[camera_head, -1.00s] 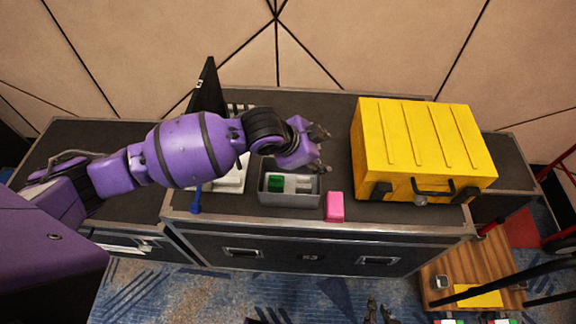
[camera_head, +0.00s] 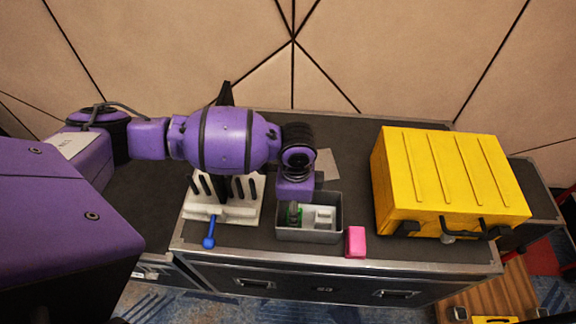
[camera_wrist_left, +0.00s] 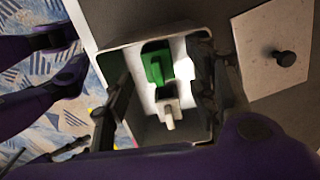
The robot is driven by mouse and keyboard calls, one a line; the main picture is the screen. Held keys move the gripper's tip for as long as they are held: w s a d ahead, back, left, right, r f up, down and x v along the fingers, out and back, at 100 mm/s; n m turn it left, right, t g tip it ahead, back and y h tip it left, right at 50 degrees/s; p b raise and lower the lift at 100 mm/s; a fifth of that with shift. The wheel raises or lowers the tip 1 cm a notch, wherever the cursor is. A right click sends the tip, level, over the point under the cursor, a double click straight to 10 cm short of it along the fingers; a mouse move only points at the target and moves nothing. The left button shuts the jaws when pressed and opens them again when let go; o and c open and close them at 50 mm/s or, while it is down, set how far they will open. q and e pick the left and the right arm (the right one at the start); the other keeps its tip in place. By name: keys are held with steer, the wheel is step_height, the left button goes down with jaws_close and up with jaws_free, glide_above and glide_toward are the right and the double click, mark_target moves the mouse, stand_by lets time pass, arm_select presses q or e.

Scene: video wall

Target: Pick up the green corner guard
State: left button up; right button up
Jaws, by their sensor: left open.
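The green corner guard (camera_wrist_left: 157,63) lies inside a grey open bin (camera_head: 309,237) on the black case top. In the head view only a sliver of its green shows, behind my left gripper's fingers. My left gripper (camera_head: 297,213) points down over the left part of the bin. In the left wrist view its open fingers (camera_wrist_left: 158,98) straddle the bin's inside, one on each side of the guard, and nothing is held. The exact height of the fingertips cannot be told. My right gripper is not clearly seen.
A white block-like part (camera_wrist_left: 167,105) sits beside the guard in the bin. A pink block (camera_head: 355,242) stands right of the bin, and a yellow case (camera_head: 445,180) farther right. A white holder (camera_head: 225,207) with a blue-handled tool (camera_head: 209,233) is to the left.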

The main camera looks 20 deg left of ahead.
arm_select(q)
step_height(320, 180, down, 4)
steer(key=shift+d+f, duration=0.1)
steer(key=shift+d, duration=0.05)
steer(key=shift+c, duration=1.3)
steer(key=c, duration=0.8)
steer(key=shift+r, duration=0.2)
